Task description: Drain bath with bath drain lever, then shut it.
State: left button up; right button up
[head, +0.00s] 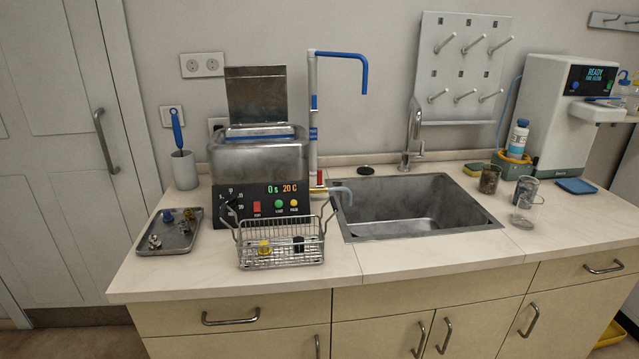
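The bath (250,162) is a steel tank with a dark front panel, standing on the counter left of the sink. Its lid (256,95) stands open behind it. Its display reads "0 s 20 C". At its right side, a small red part (319,178), which looks like the drain lever, stands upright above a brass fitting. A grey drain spout (342,190) runs from there to the right and bends down at the sink's left edge. No flow is visible from it. The liquid level inside the bath is hidden. Neither of my grippers is in view.
A wire basket (282,250) with small parts stands in front of the bath, near the lever. A blue-tipped pipe (313,120) rises behind the lever. The sink (400,208) looks empty. A tray (170,236) lies left; glass beakers (524,200) stand right.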

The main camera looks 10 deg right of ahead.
aim_at(320, 186)
jog(key=i+l+u, duration=0.5)
jog(key=i, duration=0.25)
jog(key=i+l, duration=0.05)
jog(key=l, duration=0.05)
